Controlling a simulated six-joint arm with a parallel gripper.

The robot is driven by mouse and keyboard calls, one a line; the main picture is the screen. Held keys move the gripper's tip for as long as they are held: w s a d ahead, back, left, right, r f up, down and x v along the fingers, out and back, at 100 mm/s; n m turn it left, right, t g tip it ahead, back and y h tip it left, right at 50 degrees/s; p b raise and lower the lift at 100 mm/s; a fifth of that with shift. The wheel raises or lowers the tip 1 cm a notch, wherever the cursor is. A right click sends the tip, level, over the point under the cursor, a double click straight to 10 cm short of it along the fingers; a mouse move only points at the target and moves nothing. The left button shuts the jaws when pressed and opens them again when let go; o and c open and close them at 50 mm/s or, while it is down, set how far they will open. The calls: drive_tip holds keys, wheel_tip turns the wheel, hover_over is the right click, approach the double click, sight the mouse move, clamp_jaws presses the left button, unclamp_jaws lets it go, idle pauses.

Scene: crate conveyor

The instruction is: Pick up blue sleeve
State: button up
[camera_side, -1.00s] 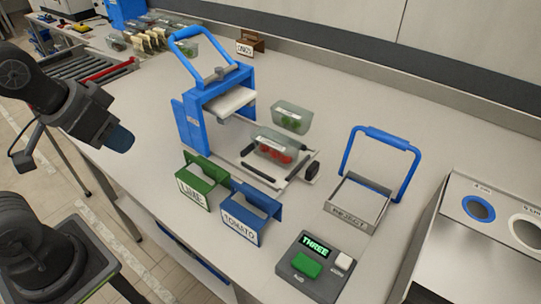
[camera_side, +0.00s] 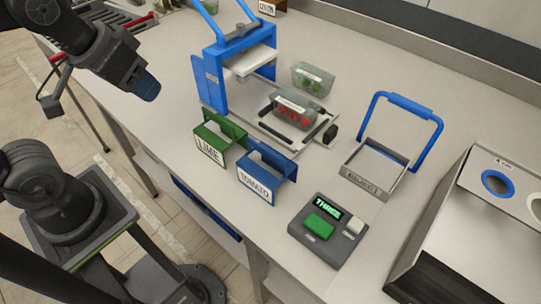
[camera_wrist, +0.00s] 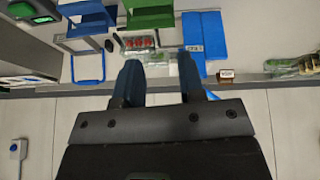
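The blue sleeve (camera_side: 266,178) is an open bracket shape with a white TOMATO label. It stands upright on the bench in front of the press, just right of the green LIME sleeve (camera_side: 220,140). In the wrist view the blue sleeve (camera_wrist: 86,20) is at the top left, partly cut off by the frame edge, beside the green sleeve (camera_wrist: 150,12). My gripper (camera_side: 148,88) is at the upper left of the side view, well away from the sleeve and above the bench edge. Its fingers (camera_wrist: 160,68) are apart in the wrist view, with nothing held between them.
A blue press (camera_side: 213,75) stands behind the sleeves. A tub of tomatoes (camera_side: 294,108) sits on its plate, with a green-filled tub (camera_side: 312,79) behind. A REJECT tray (camera_side: 375,176) with a tall blue handle and a button box (camera_side: 328,230) reading THREE are to the right.

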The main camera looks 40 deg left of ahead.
drive_tip(key=w+d+r+n+g, duration=0.1)
drive_tip(key=w+d+n+g, duration=0.2)
drive_tip(key=w+d+n, duration=0.5)
drive_tip(key=n+g, duration=0.2)
drive_tip(key=n, duration=0.7)
approach(267, 150)
wheel_tip(267, 150, down, 11)
drive_tip(key=shift+w+f, duration=0.1)
drive_tip(key=shift+f, duration=0.05)
clamp_jaws()
